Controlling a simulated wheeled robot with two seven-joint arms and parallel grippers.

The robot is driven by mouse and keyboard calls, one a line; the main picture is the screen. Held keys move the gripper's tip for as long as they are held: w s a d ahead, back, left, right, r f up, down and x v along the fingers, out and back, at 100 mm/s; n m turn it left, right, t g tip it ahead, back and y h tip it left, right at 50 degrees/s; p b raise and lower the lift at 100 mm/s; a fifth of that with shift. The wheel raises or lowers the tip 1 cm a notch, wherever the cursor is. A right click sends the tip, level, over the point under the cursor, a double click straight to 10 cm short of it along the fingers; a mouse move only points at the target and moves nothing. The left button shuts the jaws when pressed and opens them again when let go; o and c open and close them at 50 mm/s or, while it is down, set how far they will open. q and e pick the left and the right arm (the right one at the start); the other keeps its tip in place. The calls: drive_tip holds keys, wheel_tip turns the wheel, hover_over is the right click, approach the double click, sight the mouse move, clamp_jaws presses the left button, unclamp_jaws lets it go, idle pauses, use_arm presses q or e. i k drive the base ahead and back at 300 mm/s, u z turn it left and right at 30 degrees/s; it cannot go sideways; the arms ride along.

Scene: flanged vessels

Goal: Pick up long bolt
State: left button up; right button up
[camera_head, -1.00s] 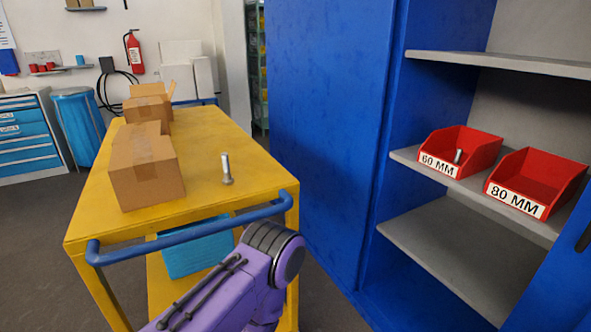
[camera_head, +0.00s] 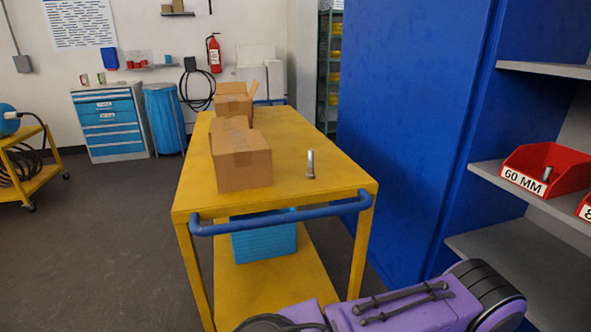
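A silver bolt (camera_head: 310,164) stands upright on the yellow cart top (camera_head: 290,140), to the right of the front cardboard box and near the cart's handle end. Another bolt (camera_head: 546,174) shows inside the red bin labelled 60 MM (camera_head: 552,166) on the cabinet shelf. A purple and black arm of mine crosses the bottom of the view, in front of the cart. Neither gripper is in view.
Cardboard boxes (camera_head: 240,158) stand on the cart's left side. A blue handle (camera_head: 285,214) spans its near end. The blue cabinet (camera_head: 410,120) is close on the right. A second red bin (camera_head: 586,207) is cut off at the right edge. Open floor (camera_head: 100,240) lies left.

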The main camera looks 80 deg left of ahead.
sight(310, 175)
drive_tip(key=k, duration=0.35)
drive_tip(key=u, duration=0.9)
